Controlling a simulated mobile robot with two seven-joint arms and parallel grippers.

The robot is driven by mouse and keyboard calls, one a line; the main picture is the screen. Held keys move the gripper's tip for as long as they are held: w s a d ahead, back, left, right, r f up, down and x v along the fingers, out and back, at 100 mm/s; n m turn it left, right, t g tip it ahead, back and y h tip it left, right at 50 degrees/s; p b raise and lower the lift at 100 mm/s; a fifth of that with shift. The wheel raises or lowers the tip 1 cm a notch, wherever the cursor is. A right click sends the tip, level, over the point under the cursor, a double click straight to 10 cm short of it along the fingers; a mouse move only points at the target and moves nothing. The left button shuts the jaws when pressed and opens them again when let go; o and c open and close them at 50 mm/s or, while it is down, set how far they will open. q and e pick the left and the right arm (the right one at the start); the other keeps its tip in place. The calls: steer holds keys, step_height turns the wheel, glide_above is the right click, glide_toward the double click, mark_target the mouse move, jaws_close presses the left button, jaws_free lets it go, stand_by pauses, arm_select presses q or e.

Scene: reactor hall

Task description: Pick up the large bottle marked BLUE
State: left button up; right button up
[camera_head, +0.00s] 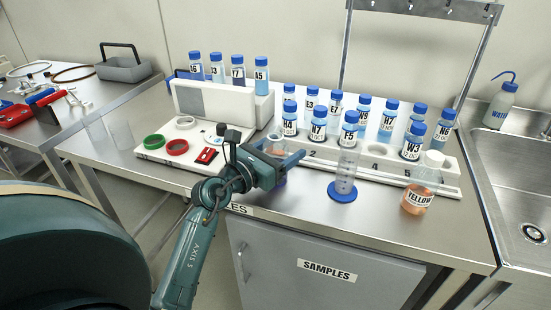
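My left gripper (288,147) reaches over the front of the bench, its two fingers apart on either side of a clear-topped bottle. A large bottle marked YELLOW (417,196), with orange liquid, stands at the front right of the bench. My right gripper is not in view.
Several blue-capped sample bottles stand in a white numbered rack (386,172) behind. A graduated cylinder (345,172) on a blue base stands right of the gripper. A white tray (153,152) holds green and red rings. A sink (515,178) lies at right.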

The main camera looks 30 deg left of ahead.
arm_select(q)
steer(key=c, duration=0.9)
steer(key=shift+r, duration=0.2)
steer(key=shift+c, duration=0.2)
